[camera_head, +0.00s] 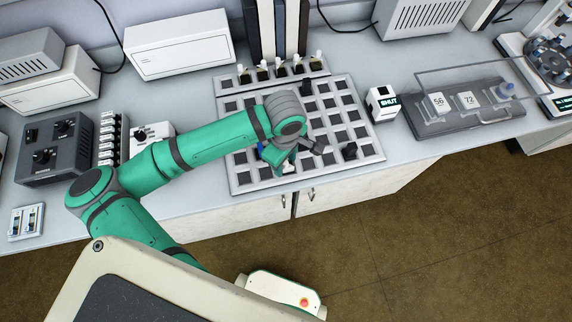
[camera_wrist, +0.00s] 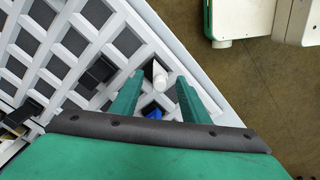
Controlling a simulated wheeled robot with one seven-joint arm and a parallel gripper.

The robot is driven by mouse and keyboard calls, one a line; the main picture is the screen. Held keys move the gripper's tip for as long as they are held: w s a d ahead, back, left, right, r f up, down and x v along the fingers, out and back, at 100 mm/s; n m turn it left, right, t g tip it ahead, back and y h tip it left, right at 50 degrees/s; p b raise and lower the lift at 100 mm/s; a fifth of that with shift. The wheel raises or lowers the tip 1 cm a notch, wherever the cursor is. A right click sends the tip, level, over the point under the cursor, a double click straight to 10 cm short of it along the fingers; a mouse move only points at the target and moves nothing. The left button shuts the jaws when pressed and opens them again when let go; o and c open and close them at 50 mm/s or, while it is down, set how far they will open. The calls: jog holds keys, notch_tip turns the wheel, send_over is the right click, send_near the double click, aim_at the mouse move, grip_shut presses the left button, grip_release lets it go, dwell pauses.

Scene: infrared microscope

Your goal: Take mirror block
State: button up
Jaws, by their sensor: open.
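A white grid board (camera_head: 240,183) with dark square cells lies on the bench. My gripper (camera_wrist: 160,80) is open above the board's front corner in the wrist view. A small white rounded piece (camera_wrist: 159,76) and a blue piece (camera_wrist: 153,113) show between its two green fingers; neither is gripped. In the head view my gripper (camera_head: 284,162) hides most of them. A black block (camera_head: 349,151) stands on the board to the right of my gripper, and another (camera_head: 306,88) is farther back. A black block also shows in the wrist view (camera_wrist: 97,72). I cannot tell which piece is the mirror block.
A small white box marked SHUT (camera_head: 382,103) stands right of the board. Farther right is a grey tray (camera_head: 460,122) with a clear cover and numbered blocks. Several small knobbed pieces (camera_head: 262,71) line the board's back. Grey control boxes (camera_head: 55,145) stand at left.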

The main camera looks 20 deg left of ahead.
jog(key=shift+f, duration=0.15)
grip_shut()
